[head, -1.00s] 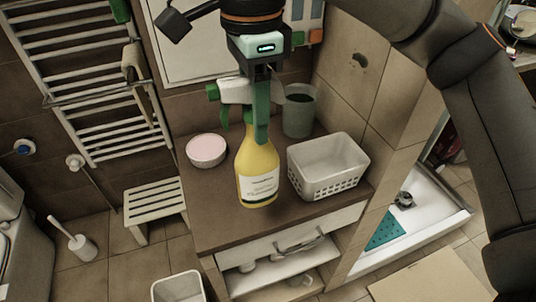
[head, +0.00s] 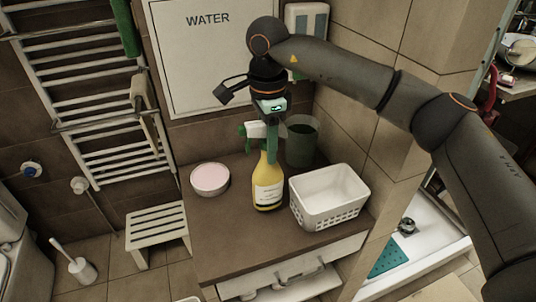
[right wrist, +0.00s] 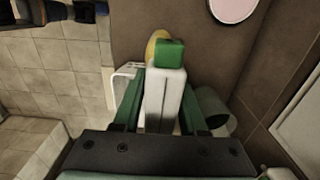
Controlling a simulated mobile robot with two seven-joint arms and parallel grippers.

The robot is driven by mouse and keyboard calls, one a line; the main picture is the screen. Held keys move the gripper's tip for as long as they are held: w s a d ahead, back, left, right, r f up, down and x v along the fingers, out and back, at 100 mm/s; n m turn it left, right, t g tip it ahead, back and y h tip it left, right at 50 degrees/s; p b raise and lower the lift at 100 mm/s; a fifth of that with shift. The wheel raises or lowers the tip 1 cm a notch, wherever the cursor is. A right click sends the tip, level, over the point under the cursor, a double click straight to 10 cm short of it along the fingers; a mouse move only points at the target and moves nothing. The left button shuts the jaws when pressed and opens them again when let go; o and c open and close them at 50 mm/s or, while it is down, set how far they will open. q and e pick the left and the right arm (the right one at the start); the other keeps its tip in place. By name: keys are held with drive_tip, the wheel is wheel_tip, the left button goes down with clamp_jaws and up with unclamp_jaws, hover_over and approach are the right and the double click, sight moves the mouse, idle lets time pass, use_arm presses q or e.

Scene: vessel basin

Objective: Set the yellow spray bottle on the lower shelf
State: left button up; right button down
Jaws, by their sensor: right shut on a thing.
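The yellow spray bottle (head: 268,188) is upright over the brown cabinet top in the head view, with a white and green spray head. I cannot tell whether its base touches the top. My right gripper (head: 272,150) comes down from above, shut on the bottle's upper part. In the right wrist view the green fingers (right wrist: 163,103) lie on both sides of the white spray head. The bottle's yellow body (right wrist: 154,45) is mostly hidden there. Below the cabinet top, an open shelf space (head: 290,281) shows in part at the bottom of the head view. My left gripper is not in view.
A white basket (head: 328,213) stands close right of the bottle, a round pink-topped bowl (head: 210,178) to its left, and a grey-green cup (head: 302,142) behind it. A tiled wall (head: 395,150) rises on the right. A slatted stool (head: 157,226) stands left of the cabinet.

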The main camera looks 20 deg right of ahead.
sight(264, 168)
drive_tip(key=shift+w+f+p, duration=0.15)
drive_tip(key=shift+f+p, duration=0.2)
drive_tip(key=shift+f, duration=1.35)
drive_tip(key=shift+f, duration=0.2)
drive_tip(key=shift+c, duration=2.2)
unclamp_jaws()
drive_tip(key=shift+r, duration=0.15)
